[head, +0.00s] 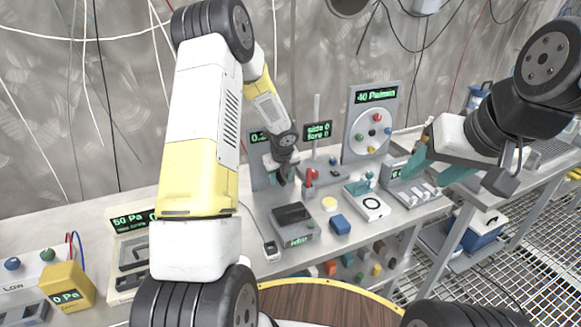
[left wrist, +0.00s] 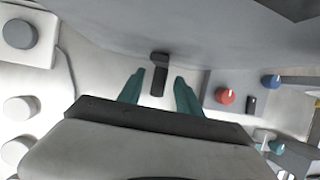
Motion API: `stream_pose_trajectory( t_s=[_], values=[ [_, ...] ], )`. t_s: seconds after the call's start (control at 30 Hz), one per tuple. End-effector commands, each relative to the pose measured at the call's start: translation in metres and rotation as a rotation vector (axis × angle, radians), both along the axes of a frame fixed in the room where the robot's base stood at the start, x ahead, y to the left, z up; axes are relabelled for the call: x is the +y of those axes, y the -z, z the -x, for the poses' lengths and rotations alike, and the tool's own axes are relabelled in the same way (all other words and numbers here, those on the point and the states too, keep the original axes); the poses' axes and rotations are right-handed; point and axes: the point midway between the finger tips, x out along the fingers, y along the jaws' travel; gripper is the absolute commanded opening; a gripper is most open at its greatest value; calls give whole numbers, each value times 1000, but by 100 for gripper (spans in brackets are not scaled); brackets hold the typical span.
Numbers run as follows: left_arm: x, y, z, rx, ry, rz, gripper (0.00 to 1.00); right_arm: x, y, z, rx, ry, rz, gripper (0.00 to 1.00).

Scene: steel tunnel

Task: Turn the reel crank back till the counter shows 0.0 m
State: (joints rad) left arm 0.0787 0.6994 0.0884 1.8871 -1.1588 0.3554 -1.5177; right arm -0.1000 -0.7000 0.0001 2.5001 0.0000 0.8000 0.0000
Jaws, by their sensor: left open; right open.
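In the head view, a grey upright panel (head: 258,172) on the bench carries a green counter (head: 258,137). The counter starts with "0.2"; the rest is hidden by my left arm. My left gripper (head: 284,180) is in front of this panel, small and partly hidden by its own wrist. In the left wrist view, my left gripper (left wrist: 160,92) is open, with a dark crank handle (left wrist: 158,80) between its teal fingers. I see gaps on both sides of the handle. The reel itself is not clearly visible. My right gripper (head: 430,172) is open and empty above the bench's right part.
A yellow gauge (head: 68,287) is at lower left. Cables hang along the steel wall.

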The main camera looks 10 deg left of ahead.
Motion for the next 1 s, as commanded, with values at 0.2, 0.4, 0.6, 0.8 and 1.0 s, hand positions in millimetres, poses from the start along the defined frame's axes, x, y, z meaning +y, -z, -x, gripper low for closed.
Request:
stream_pose_trajectory(
  t_s=[0.2,0.4,0.6,0.8,1.0],
  values=[
    [0,2,-1,-2,-1,1,42,0,0,0,0,0,0,50],
    [0,2,-1,-1,-1,1,16,0,0,0,0,0,0,50],
    [0,2,-1,0,-1,0,0,0,0,0,0,0,0,50],
    [0,2,-1,-9,-1,11,0,0,0,0,0,0,0,50],
    [-2,1,-1,-48,0,70,0,0,0,0,0,0,0,50]
  ],
)
